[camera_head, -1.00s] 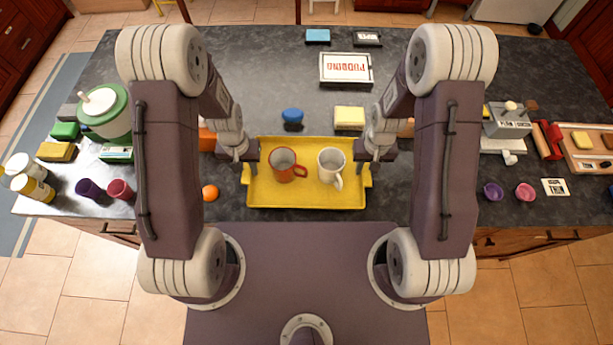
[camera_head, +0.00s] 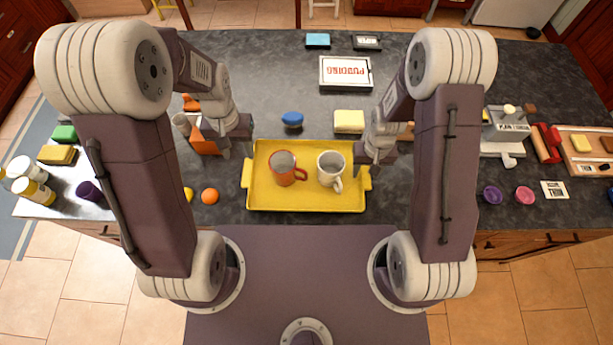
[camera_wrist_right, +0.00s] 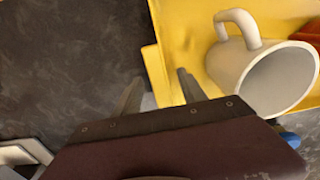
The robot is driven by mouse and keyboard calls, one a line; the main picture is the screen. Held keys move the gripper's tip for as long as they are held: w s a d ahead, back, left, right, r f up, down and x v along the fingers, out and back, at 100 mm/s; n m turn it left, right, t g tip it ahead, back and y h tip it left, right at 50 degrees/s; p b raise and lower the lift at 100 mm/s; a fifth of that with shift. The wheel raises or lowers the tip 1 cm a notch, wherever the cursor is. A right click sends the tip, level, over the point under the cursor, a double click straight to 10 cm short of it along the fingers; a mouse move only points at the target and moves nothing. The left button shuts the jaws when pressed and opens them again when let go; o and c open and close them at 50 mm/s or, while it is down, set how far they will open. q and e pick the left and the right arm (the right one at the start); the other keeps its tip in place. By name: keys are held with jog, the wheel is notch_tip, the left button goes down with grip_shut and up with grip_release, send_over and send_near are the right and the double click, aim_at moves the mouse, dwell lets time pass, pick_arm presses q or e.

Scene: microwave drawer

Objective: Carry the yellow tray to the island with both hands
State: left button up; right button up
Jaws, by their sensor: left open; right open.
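The yellow tray (camera_head: 307,198) lies flat on the dark island counter near its front edge. A red mug (camera_head: 284,171) and a white mug (camera_head: 328,167) stand upright in it. My left gripper (camera_head: 236,152) is open and empty, apart from the tray, up and left of its left handle. My right gripper (camera_head: 366,172) is open at the tray's right end. In the right wrist view the right fingers (camera_wrist_right: 158,90) straddle the tray's edge beside the white mug (camera_wrist_right: 262,70); whether they touch it I cannot tell.
An orange (camera_head: 210,196) lies left of the tray. An orange holder (camera_head: 203,140) stands behind my left gripper. A pudding box (camera_head: 345,72), a pale yellow block (camera_head: 349,121) and a blue item (camera_head: 292,119) lie behind the tray. Small purple and pink cups (camera_head: 525,194) sit right.

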jog(key=shift+w, duration=0.1)
notch_tip(320, 180, up, 12)
dwell(0.4)
dwell(0.4)
